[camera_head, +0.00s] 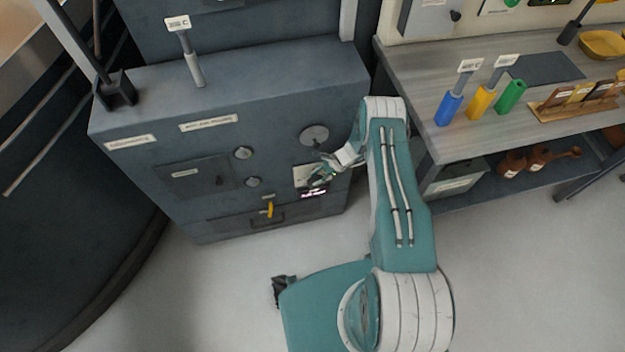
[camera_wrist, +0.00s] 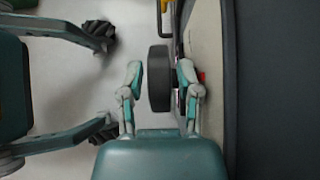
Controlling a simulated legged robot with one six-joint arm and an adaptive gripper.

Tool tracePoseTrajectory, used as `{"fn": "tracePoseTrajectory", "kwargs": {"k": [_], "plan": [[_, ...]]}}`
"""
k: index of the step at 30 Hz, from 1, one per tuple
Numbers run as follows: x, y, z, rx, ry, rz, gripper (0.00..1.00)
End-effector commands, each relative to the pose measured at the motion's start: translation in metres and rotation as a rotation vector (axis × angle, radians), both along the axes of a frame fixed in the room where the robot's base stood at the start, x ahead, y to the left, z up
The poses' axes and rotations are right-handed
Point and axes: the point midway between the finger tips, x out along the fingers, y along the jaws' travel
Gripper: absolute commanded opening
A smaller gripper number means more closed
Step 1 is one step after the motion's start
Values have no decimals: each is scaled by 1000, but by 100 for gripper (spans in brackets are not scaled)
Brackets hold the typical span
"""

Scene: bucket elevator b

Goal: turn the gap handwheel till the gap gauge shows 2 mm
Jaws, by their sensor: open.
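My gripper (camera_head: 322,176) is at the right part of the dark cabinet's front, by a pale plate. In the wrist view my gripper (camera_wrist: 160,82) is open, with one finger on each side of a dark wheel (camera_wrist: 159,78) seen edge-on. The right finger is between the wheel and the panel; a gap shows on the left, and contact on the right is unclear. A grey round disc (camera_head: 314,136) sits just above my gripper. I cannot tell whether it is the same wheel. A small lit display (camera_head: 313,193) below my gripper is too small to read.
A workbench (camera_head: 430,85) with coloured tools stands at the right. The floor (camera_head: 220,290) in front is mostly clear.

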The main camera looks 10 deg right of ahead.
Motion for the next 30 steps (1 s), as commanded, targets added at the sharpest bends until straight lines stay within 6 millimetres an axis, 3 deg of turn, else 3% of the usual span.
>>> {"fn": "tracePoseTrajectory", "kwargs": {"k": [6, 14, 18, 30], "plan": [[0, 14, -14, 0, -1, 1, 45], [1, 15, -15, 0, -1, 0, 45], [1, 15, -15, 0, -1, 0, 0], [1, 18, -16, -106, -1, 2, 0]]}}
